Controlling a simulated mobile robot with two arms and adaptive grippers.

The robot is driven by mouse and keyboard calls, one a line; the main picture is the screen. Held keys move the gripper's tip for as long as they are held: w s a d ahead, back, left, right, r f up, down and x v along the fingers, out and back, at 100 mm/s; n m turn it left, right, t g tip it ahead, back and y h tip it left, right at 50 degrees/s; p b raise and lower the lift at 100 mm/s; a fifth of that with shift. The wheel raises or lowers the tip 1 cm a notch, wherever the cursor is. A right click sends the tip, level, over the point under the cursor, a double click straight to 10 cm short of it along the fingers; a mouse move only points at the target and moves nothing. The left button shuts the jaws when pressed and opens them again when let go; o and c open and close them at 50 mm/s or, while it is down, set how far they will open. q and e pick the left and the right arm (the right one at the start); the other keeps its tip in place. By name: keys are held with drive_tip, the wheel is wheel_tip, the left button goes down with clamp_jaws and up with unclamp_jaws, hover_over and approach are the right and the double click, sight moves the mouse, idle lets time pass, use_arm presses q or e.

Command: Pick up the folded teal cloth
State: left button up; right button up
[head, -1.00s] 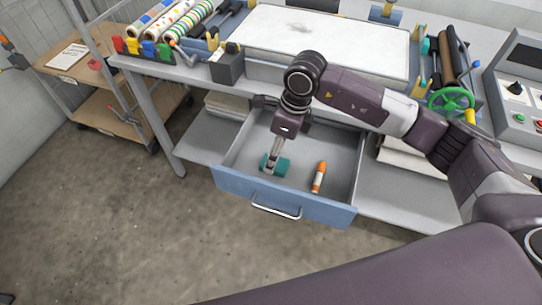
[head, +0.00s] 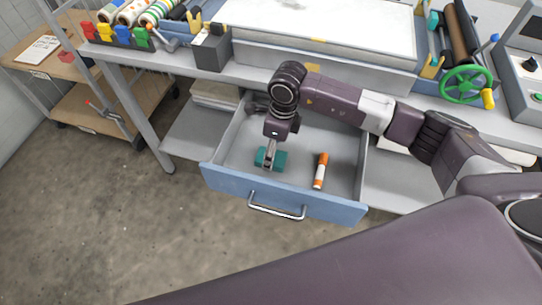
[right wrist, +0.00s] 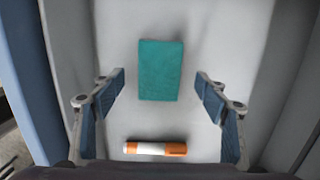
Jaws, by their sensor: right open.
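The folded teal cloth (head: 279,160) lies on the floor of the open drawer, toward its left front. It also shows in the right wrist view as a teal rectangle (right wrist: 160,70), ahead of and between the fingers. My right gripper (head: 268,160) points down into the drawer over the cloth and hides part of it in the head view. In the right wrist view the right gripper (right wrist: 162,95) is open, its two blue-padded fingers apart, with nothing between them touching the pads. My left gripper is not in view.
An orange and white marker (head: 320,170) lies in the drawer (head: 233,184) right of the cloth. The drawer's walls rise around both. The workbench top (head: 250,76) overhangs the drawer's back. A green handwheel (head: 465,84) stands at the right.

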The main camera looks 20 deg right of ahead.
drive_tip(key=shift+w+a+f, duration=0.1)
drive_tip(key=shift+a+f, duration=0.1)
drive_tip(key=shift+f, duration=1.2)
drive_tip(key=c, duration=1.1)
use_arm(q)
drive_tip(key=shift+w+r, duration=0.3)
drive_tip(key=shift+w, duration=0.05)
use_arm(e)
drive_tip(key=shift+r, duration=0.1)
use_arm(q)
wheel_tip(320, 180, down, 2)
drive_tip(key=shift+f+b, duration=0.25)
drive_tip(key=shift+b, duration=1)
use_arm(e)
wheel_tip(320, 180, up, 20)
drive_tip(key=shift+f, duration=0.1)
